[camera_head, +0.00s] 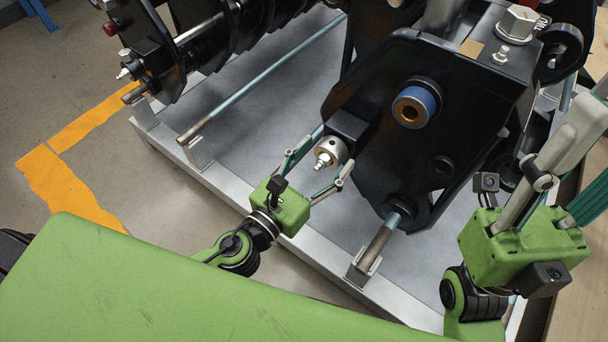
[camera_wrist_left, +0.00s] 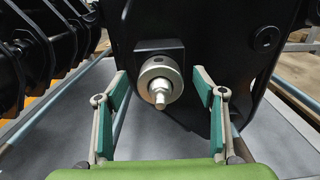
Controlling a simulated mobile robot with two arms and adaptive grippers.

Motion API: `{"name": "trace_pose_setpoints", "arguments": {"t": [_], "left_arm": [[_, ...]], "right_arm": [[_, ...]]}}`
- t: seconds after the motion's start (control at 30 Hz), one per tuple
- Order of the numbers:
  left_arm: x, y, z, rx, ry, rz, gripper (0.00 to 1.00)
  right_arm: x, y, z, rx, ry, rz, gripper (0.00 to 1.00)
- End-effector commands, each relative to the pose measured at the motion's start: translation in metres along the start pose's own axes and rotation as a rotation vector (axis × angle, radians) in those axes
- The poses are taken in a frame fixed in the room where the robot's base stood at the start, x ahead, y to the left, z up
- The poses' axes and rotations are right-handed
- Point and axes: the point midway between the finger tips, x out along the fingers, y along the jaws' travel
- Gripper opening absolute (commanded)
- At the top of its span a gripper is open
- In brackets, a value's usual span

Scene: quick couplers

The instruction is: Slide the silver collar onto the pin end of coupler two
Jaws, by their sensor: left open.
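A silver collar (camera_head: 331,150) is on a short black block on the side of the large black attachment. A slim stepped silver pin end (camera_head: 322,161) sticks out of its middle. In the left wrist view the collar (camera_wrist_left: 160,73) and the pin end (camera_wrist_left: 160,100) face the camera. My left gripper (camera_head: 328,155) is open, with one finger on each side of the collar. In the left wrist view there is a gap between each finger and the collar. My right gripper (camera_head: 548,195) is at the right; its fingertips are not clear. No coupler number is readable.
The black attachment (camera_head: 425,140) has a blue-ringed port (camera_head: 414,106) above the collar. Another similar silver fitting (camera_head: 124,73) is on black machinery at the upper left. A grey metal pallet (camera_head: 270,95) with pipe rests (camera_head: 362,270) lies below. Orange tape marks the floor.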

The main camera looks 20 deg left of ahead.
Motion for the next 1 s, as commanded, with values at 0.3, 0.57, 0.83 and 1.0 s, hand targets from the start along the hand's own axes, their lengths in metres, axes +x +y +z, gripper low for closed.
{"name": "trace_pose_setpoints", "arguments": {"t": [0.3, 0.57, 0.83, 1.0], "left_arm": [[-0.05, -0.001, -0.001, 0.0, 0.005, 0.0, 0.63], [-0.08, -0.001, 0.0, 0.001, 0.003, -0.002, 0.63], [-0.105, 0.0, 0.0, 0.003, 0.002, -0.002, 0.63], [-0.108, 0.0, 0.001, 0.001, -0.001, -0.002, 0.63]], "right_arm": [[0.0, 0.0, 0.0, 0.001, -0.001, -0.001, 0.4], [0.0, 0.0, 0.0, 0.001, -0.001, -0.001, 0.4], [0.0, 0.0, 0.0, 0.001, -0.001, -0.001, 0.4], [0.0, 0.0, 0.0, 0.001, -0.001, -0.001, 0.4]]}}
